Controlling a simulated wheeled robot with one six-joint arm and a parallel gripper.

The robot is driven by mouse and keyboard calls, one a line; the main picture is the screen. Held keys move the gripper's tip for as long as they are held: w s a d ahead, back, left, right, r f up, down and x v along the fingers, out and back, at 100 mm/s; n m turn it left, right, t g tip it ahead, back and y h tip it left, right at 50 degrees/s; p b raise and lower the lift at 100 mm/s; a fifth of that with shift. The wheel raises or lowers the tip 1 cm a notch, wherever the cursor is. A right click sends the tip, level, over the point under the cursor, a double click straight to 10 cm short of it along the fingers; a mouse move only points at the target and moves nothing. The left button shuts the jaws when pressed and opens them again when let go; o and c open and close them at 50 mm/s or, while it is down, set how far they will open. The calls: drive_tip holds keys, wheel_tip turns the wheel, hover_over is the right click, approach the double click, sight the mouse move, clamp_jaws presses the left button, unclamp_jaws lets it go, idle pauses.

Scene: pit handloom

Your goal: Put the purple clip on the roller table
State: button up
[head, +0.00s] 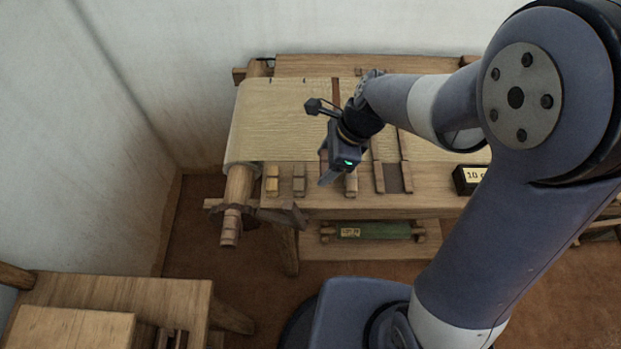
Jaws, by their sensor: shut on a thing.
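My gripper (328,179) hangs over the front part of the wooden loom table and points down. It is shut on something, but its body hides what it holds. I cannot make out a purple clip anywhere in the head view. The loom table (420,208) has pale cloth (285,120) over its top and a round wooden roller (237,200) at its left end. I cannot tell whether this is the roller table.
Small wooden blocks (299,181) and a framed wooden piece (393,178) lie along the front edge. A black labelled box (469,180) stands to the right. A green roll (375,231) lies on the low shelf. A wooden bench (120,290) is at lower left.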

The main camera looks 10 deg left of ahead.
drive_tip(key=shift+f+b, duration=0.3)
drive_tip(key=shift+f, duration=2.85)
drive_tip(key=shift+f, duration=0.1)
drive_tip(key=o, duration=1)
drive_tip(key=shift+c, duration=0.2)
drive_tip(key=p+v, duration=0.1)
drive_tip(key=v, duration=1.1)
